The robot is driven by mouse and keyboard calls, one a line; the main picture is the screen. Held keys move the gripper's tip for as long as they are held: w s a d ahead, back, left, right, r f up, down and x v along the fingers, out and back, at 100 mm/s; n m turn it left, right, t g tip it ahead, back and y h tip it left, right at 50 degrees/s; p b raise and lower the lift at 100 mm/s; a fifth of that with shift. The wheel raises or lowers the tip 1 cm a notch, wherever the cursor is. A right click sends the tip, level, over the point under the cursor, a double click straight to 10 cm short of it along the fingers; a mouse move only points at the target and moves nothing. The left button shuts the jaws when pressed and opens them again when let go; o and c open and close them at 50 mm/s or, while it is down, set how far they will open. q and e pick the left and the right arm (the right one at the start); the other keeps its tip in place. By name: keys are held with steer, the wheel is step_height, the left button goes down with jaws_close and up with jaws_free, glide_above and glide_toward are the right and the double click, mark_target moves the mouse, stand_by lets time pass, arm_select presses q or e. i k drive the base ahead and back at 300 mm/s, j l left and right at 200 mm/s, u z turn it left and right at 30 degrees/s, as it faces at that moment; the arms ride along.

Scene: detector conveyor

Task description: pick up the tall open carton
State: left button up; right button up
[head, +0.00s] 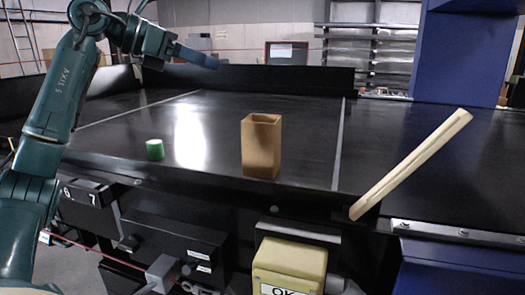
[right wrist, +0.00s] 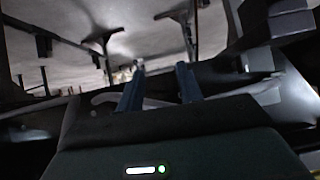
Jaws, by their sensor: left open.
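The tall open carton (head: 261,150) is brown, with its open top facing up. It stands upright on the black conveyor belt near its front edge, around the middle of the head view. My left gripper (head: 208,60) is above the belt, up and to the left of the carton and well apart from it, with nothing seen in it. Its fingers show almost side-on. My right gripper (right wrist: 160,72) shows in the right wrist view with its two blue fingers apart and nothing between them. The carton cannot be made out in that view.
A small green cylinder (head: 155,149) stands on the belt (head: 110,128) left of the carton. A long pale wooden bar (head: 412,164) slants up at the right. A dark blue column (head: 466,55) rises at the back right. A yellow box marked OK (head: 290,262) is below the front edge.

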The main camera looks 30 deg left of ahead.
mark_target(261, 133)
steer(key=k, duration=1)
